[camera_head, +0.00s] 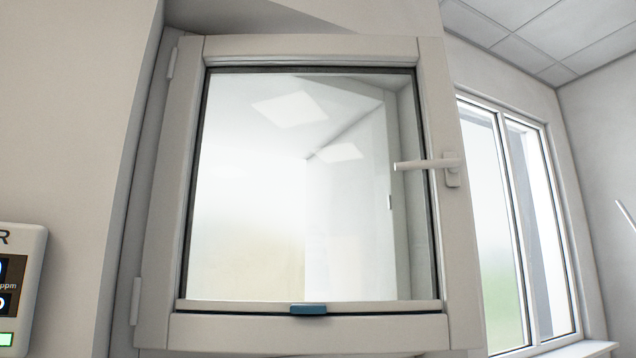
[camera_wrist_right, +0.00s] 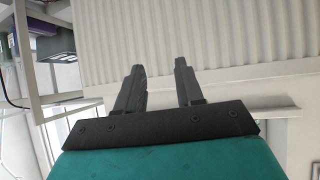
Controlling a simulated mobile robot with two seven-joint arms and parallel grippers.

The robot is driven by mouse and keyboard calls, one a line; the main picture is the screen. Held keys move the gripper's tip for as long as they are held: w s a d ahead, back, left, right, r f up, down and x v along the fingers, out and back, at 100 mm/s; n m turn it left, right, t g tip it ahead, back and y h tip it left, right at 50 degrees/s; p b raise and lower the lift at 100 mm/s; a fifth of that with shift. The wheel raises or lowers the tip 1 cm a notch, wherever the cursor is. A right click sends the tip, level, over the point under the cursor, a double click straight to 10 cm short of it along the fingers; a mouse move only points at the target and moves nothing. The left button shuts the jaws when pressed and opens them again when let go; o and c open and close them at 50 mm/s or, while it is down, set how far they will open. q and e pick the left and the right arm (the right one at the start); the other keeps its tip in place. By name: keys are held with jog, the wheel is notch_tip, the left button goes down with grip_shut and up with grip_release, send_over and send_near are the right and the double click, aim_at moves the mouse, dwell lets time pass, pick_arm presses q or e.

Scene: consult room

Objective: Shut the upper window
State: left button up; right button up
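The upper window (camera_head: 300,328) fills the middle of the head view. Its pale sash is hinged on the left and stands open, swung out from the wall recess toward me. Its white handle (camera_head: 428,163) is on the right stile, with the lever lying level and pointing left over the glass. A small blue piece (camera_head: 308,309) sits on the bottom rail. My right gripper (camera_wrist_right: 158,68) shows in the right wrist view, its two dark fingers apart with nothing between them. Neither gripper shows in the head view.
A wall-mounted device with a screen (camera_head: 18,285) is at the lower left. Another, larger window (camera_head: 520,215) is in the wall behind on the right. In the right wrist view, a ribbed white panel (camera_wrist_right: 215,38) lies beyond the fingers, and a white shelf rack (camera_wrist_right: 40,75) stands at left.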

jog(key=c, duration=0.3)
jog(key=w+r, duration=0.1)
jog(key=w, duration=0.1)
jog(key=w+d+r+m, duration=0.1)
jog(key=w+r, duration=0.1)
jog(key=w, duration=0.1)
jog(key=w+r+m, duration=0.1)
jog(key=w, duration=0.1)
jog(key=shift+w+d+r+t, duration=0.15)
jog(key=shift+r+t, duration=0.1)
jog(key=shift+t, duration=0.05)
grip_shut()
jog(key=m+t+h+p, duration=0.2)
jog(key=m+t+h, duration=0.1)
jog(key=m, duration=1.6)
send_near(469, 337)
jog(key=p+x, duration=0.1)
jog(key=x, duration=0.4)
jog(key=shift+d+f, duration=0.1)
jog(key=shift+f, duration=0.05)
jog(key=shift+w, duration=0.65)
